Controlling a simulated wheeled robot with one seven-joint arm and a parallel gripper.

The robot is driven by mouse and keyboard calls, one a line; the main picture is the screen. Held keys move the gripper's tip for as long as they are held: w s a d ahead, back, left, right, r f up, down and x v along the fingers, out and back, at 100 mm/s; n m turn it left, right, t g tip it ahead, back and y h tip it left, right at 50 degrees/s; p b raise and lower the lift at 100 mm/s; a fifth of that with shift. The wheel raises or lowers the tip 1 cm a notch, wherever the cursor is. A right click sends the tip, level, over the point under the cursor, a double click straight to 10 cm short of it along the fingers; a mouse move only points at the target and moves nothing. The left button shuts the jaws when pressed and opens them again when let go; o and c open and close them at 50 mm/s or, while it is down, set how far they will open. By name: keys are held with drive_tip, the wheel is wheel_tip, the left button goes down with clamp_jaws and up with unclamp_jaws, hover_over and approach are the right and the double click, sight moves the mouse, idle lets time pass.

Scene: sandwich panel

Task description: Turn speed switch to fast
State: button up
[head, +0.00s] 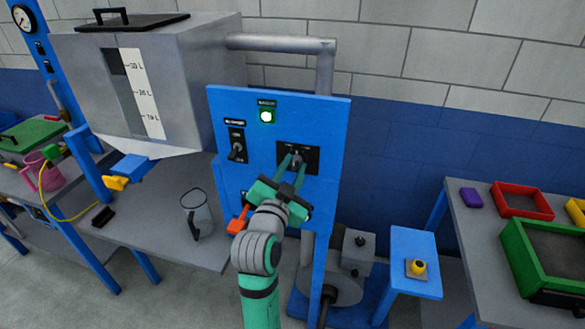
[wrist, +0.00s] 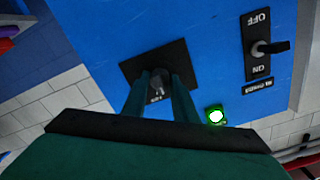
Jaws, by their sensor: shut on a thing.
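The speed switch (head: 296,159) is a knob on a black plate on the right side of the blue panel (head: 328,115). The black plate (wrist: 133,70) also shows in the wrist view. My gripper (head: 294,164) reaches up to the panel with its two fingers on either side of the knob. In the wrist view, my gripper (wrist: 160,84) is shut on the knob (wrist: 158,81), which is grey and partly hidden between the fingers. The labels around the knob are too small or covered to read, so its setting cannot be told.
An on/off switch (head: 237,151) and a lit green lamp (head: 266,116) are on the same panel, left of the knob. An orange-red lever (head: 238,222) sticks out below. A grey tank (head: 150,75) and a clear jug (head: 196,213) are at left.

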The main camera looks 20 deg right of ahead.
drive_tip(key=m, duration=0.5)
drive_tip(key=shift+w, duration=0.1)
drive_tip(key=shift+a+m, duration=0.15)
drive_tip(key=shift+m, duration=0.45)
drive_tip(key=shift+d, duration=0.2)
drive_tip(key=o, duration=1)
drive_tip(key=shift+o, duration=0.2)
drive_tip(key=shift+a, duration=0.1)
drive_tip(key=v, duration=1.1)
